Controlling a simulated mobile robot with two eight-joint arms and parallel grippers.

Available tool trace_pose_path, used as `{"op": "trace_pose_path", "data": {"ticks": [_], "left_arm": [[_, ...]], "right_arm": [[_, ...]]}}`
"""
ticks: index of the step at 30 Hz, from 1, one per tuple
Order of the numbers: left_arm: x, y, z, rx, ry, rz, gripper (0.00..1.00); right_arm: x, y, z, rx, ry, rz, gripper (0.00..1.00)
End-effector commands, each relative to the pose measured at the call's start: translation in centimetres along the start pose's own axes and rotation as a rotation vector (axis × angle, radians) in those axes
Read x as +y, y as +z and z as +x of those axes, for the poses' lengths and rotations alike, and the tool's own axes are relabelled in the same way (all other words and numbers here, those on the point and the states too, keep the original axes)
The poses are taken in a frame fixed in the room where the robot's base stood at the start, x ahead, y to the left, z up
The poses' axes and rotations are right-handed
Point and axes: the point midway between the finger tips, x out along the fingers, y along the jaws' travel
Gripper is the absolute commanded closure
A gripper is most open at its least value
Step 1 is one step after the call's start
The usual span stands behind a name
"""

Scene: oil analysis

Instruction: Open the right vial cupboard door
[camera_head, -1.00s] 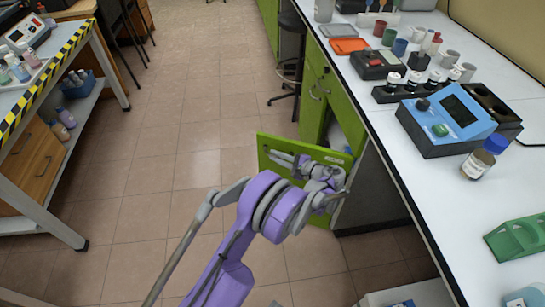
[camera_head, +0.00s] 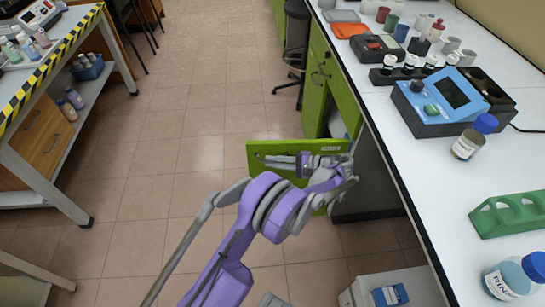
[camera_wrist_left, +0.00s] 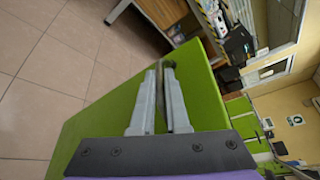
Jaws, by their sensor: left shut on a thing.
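The green cupboard door (camera_head: 275,146) stands out from the bench front, roughly square to it, so the cupboard is partly open. The door also fills the middle of the left wrist view (camera_wrist_left: 105,118). My left gripper (camera_head: 262,158) lies along the door's near face, with its fingers pointing toward the free edge. In the left wrist view, its two grey fingers (camera_wrist_left: 161,72) are close together at the door. They are shut on the door handle, which is mostly hidden by the fingers. My right gripper is not in view.
The white bench (camera_head: 415,190) runs along the right, with a blue instrument (camera_head: 448,98), an amber bottle (camera_head: 474,137) and a green rack (camera_head: 505,214) on it. A black stool (camera_head: 297,45) stands beyond the door. A white box (camera_head: 390,287) is below the bench. Floor left of the door is clear.

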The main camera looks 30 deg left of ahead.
Motion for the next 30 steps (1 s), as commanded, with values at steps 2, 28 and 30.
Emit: {"op": "trace_pose_path", "data": {"ticks": [2, 28, 30], "left_arm": [[0.16, 0.11, -0.22, -0.007, 0.005, -0.002, 1.00], [0.28, 0.33, -0.26, -0.017, 0.011, -0.005, 0.58], [0.28, 0.33, -0.39, -0.016, 0.011, -0.005, 0.58]], "right_arm": [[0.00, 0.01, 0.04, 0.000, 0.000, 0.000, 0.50], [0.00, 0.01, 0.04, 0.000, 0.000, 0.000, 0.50], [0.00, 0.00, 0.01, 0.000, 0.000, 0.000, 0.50]]}}
